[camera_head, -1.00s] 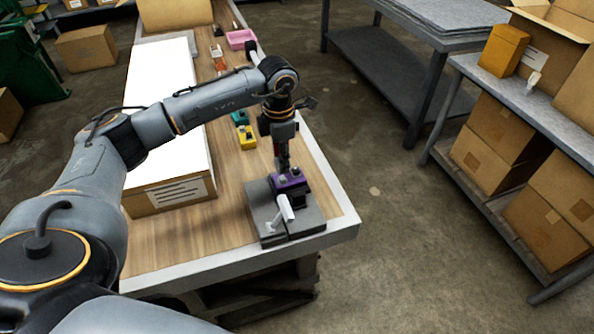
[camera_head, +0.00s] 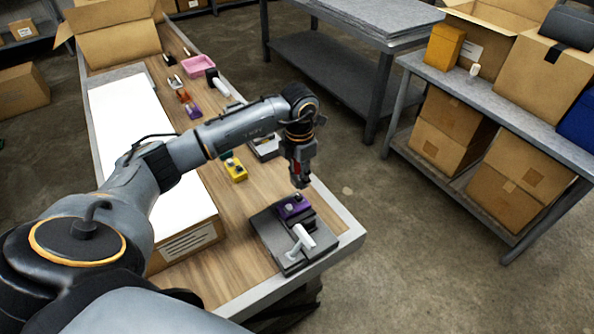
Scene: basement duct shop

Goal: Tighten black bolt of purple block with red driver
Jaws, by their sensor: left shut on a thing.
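A purple block (camera_head: 295,207) sits in a dark grey clamp fixture (camera_head: 277,240) with a white handle (camera_head: 303,239), near the front right corner of the workbench. Small dark round parts show on the block's top; I cannot tell which is the black bolt. My left gripper (camera_head: 298,163) points down above the block. It is shut on the red driver (camera_head: 297,170), whose red part shows between the fingers. The driver's lower end looks slightly above the block, apart from it. My right gripper is not in view.
A yellow block (camera_head: 236,171), another purple block (camera_head: 193,111) and a pink tray (camera_head: 198,65) lie farther back on the bench. A large white-topped box (camera_head: 185,243) fills the left side. A shelf with cartons (camera_head: 455,125) stands right, across open floor.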

